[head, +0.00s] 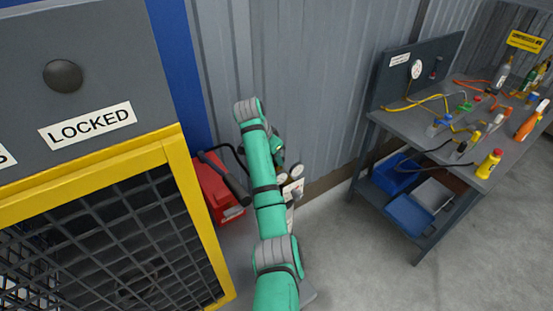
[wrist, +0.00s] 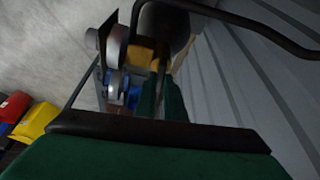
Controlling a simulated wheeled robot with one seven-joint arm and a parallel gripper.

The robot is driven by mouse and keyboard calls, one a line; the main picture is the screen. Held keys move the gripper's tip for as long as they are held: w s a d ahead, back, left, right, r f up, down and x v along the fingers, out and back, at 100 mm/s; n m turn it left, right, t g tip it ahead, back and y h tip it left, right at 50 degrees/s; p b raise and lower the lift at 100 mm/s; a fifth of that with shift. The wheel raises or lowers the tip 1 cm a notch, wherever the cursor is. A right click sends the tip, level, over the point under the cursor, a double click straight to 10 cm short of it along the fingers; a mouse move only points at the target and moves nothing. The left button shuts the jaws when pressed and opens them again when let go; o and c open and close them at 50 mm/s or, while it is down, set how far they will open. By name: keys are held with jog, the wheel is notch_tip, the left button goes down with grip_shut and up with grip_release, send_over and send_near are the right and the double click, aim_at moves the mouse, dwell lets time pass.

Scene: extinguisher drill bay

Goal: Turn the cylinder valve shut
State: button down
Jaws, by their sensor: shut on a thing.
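My gripper (wrist: 158,88) shows in the wrist view as dark green fingers close together below a black part (wrist: 165,22). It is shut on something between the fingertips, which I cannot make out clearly. A tan or yellow piece (wrist: 140,55) is just beyond the fingertips. A red body (head: 213,188) with a black bar (head: 224,176) and a thin black hose stands against the wall in the head view, left of my arm. My arm hides much of the spot around my gripper there. I cannot make out the cylinder valve for certain in either view.
A caged locker with a yellow frame (head: 186,190) and a LOCKED label (head: 87,123) stands close on the left. A grey workbench (head: 405,122) with bottles and hoses is at the right, with blue bins (head: 408,214) below. The floor (head: 350,275) between is clear.

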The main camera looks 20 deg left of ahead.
jog(key=shift+m+h, duration=0.3)
jog(key=shift+m, duration=0.4)
jog(key=shift+w, duration=0.1)
jog(key=c, duration=1.8)
grip_release()
jog(key=shift+c, duration=0.2)
